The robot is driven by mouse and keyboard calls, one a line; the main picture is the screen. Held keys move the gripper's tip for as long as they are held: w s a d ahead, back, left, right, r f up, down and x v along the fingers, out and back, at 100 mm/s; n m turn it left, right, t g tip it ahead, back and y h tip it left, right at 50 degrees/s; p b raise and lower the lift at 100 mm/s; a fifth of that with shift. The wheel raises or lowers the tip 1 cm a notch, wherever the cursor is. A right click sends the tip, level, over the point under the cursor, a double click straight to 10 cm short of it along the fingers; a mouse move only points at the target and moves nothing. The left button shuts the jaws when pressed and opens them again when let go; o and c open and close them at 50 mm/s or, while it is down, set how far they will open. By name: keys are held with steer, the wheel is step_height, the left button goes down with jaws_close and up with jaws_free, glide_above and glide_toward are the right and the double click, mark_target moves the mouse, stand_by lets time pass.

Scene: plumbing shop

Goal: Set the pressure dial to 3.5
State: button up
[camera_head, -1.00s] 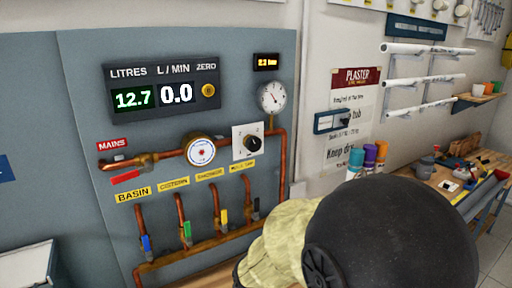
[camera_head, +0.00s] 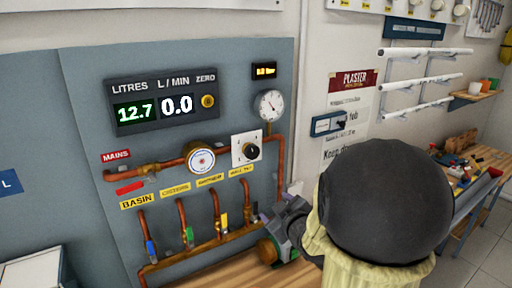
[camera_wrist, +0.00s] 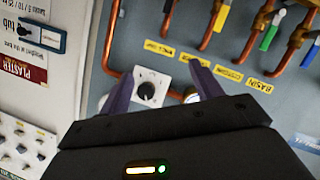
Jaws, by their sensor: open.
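The pressure dial is a black knob (camera_head: 253,151) on a white square plate, on the grey panel below a round white gauge (camera_head: 269,105). An amber display (camera_head: 264,71) above the gauge is too blurred to read surely. In the wrist view, which is upside down, the knob (camera_wrist: 147,91) lies beyond my gripper (camera_wrist: 163,74). Its two purple fingers are spread apart, with the knob seen between them, nearer the left finger. My gripper is open and empty, apart from the knob. In the head view my arm partly hides it, below and right of the knob.
Copper pipes (camera_head: 281,165) run beside and below the knob. A round blue-rimmed meter (camera_head: 201,159) sits left of it. Several coloured valve levers line the lower panel. A cluttered workbench (camera_head: 490,158) stands at the right.

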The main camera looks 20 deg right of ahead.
step_height(320, 180, up, 8)
steer(key=d+n+t+y+p, duration=0.1)
steer(key=d+n+t+y, duration=0.1)
steer(key=n+t, duration=0.1)
steer(key=shift+s+r+t+y+p, duration=0.15)
steer(key=shift+s+t+y+p, duration=0.2)
steer(key=shift+s, duration=0.1)
steer(key=p, duration=0.7)
glide_toward(254, 154)
steer(key=w, duration=0.5)
steer(key=w+a, duration=0.1)
steer(key=w, duration=0.2)
steer(key=shift+w+r, duration=0.1)
steer(key=shift+r, duration=0.25)
steer(key=shift+w+f, duration=0.15)
steer(key=shift+w, duration=0.4)
steer(key=c, duration=1)
